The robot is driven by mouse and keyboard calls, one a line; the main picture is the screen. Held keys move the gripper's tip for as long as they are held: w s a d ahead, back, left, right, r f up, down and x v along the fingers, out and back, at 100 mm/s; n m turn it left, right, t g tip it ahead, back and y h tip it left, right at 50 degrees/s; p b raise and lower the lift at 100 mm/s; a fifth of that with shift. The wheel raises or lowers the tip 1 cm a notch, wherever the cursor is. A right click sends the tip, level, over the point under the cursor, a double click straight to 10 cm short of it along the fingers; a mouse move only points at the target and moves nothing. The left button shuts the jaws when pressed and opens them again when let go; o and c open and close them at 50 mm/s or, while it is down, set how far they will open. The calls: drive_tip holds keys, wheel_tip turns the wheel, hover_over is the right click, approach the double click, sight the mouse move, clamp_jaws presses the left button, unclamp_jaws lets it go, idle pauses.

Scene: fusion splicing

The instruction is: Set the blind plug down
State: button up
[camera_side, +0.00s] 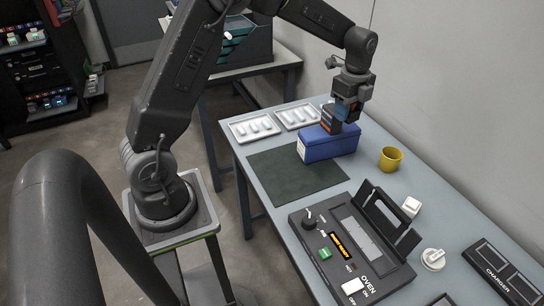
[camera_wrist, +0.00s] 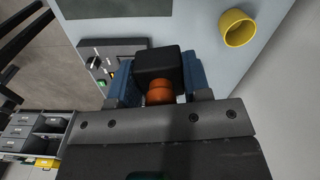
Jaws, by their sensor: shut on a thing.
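The blind plug, a black block with a rounded orange part (camera_wrist: 160,92), sits between the two blue fingers of my gripper (camera_wrist: 160,80) in the wrist view. My gripper is shut on it. In the side view my gripper (camera_side: 346,108) points down over a blue box (camera_side: 330,146) at the back of the table. The plug is hard to make out there against the dark and orange shapes at the fingers. I cannot tell whether it touches the box.
A dark mat (camera_side: 290,178) lies bare in front of the box. Two white trays with pale pieces (camera_side: 254,126) lie left of it. The oven (camera_side: 345,250) and charger (camera_side: 505,270) are nearer. A grey wall borders the right.

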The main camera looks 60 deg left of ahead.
drive_tip(key=r, duration=0.1)
drive_tip(key=a+r, duration=0.1)
drive_tip(key=shift+s+r, duration=0.2)
drive_tip(key=shift+r, duration=0.1)
drive_tip(key=s+a, duration=1)
drive_tip(key=a, duration=0.3)
drive_tip(key=s+a+m, duration=0.1)
drive_tip(key=s+a, duration=0.3)
drive_tip(key=s, duration=0.4)
drive_tip(key=s+a+m, duration=0.1)
drive_tip(key=s+a, duration=0.2)
drive_tip(key=s, duration=0.4)
hover_over(269, 156)
wheel_tip(269, 156, down, 18)
drive_tip(key=shift+a+f, duration=0.1)
drive_tip(key=shift+f, duration=2.05)
drive_tip(key=o, duration=0.9)
drive_tip(key=shift+f, duration=0.1)
drive_tip(key=shift+o, duration=0.2)
